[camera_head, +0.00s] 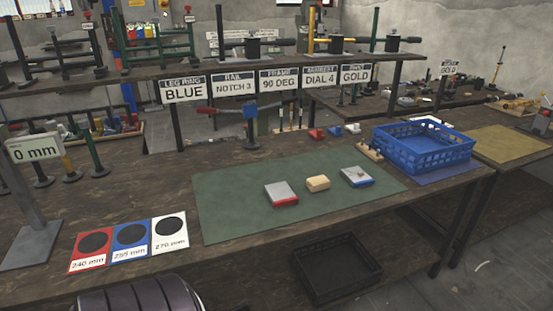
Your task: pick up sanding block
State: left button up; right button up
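A small tan block (317,183), which looks like the sanding block, lies on the green mat (235,205) on the workbench. A flat grey piece with a red edge (281,194) lies to its left. A flat grey piece with a blue edge (357,177) lies to its right. The three are apart from each other, and nothing covers the tan block. Neither of my grippers shows in the head view. A dark rounded part at the bottom left edge looks like part of my own body.
A blue crate (424,162) stands right of the mat. Red, blue and white cards (130,236) lie on the left, near a stand with a "0 mm" sign (35,148). A shelf with hanging signs (232,82) spans behind. A black bin (338,272) sits below the bench.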

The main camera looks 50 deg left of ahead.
aim_at(318, 184)
jog(key=u, duration=1.55)
jog(key=i+l+u, duration=0.2)
jog(key=l+u, duration=0.15)
jog(key=u, duration=0.15)
jog(key=i+l+u, duration=0.15)
jog(key=l+u, duration=0.35)
